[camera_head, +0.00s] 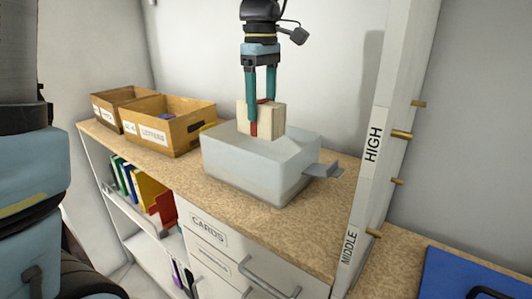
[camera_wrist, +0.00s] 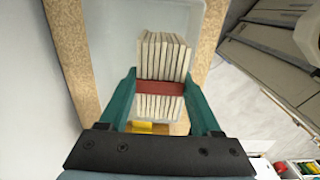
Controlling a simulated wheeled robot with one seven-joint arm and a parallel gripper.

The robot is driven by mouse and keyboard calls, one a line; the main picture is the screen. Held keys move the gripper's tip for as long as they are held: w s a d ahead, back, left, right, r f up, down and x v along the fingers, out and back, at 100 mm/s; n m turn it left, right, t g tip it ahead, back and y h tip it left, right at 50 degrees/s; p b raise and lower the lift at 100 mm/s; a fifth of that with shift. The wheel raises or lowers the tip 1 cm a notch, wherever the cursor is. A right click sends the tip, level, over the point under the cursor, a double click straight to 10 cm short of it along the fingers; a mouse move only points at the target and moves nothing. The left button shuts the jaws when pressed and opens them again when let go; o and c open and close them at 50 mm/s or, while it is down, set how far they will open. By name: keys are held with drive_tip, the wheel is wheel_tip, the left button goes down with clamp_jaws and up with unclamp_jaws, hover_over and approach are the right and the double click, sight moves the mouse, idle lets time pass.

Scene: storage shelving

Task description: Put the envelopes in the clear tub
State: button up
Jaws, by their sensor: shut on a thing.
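My gripper (camera_head: 262,97) is shut on the envelopes (camera_head: 244,115), a cream bundle with a red band around it. In the wrist view the bundle (camera_wrist: 163,58) sits between the two teal fingers of my gripper (camera_wrist: 162,95), its edges showing as several thin layers. The clear tub (camera_head: 245,175) is a translucent box with a grey handle on the right side, standing on the speckled counter. The bundle is over the tub, around rim height; I cannot tell how much of it is below the rim. The tub's pale inside (camera_wrist: 110,30) shows behind the bundle in the wrist view.
Two wooden boxes stand left of the tub: a labelled one (camera_head: 183,135) close by and another (camera_head: 108,111) farther left. A white post (camera_head: 383,140) marked HIGH and MIDDLE, with brass pegs, rises at the right. Colourful folders (camera_head: 150,190) fill the shelf below.

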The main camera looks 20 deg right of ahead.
wheel_tip(320, 180, down, 10)
drive_tip(key=shift+r+p, duration=0.15)
drive_tip(key=shift+p, duration=0.5)
drive_tip(key=o, duration=1.5)
wheel_tip(320, 180, up, 12)
drive_tip(key=shift+r+b, duration=0.1)
drive_tip(key=shift+b, duration=0.45)
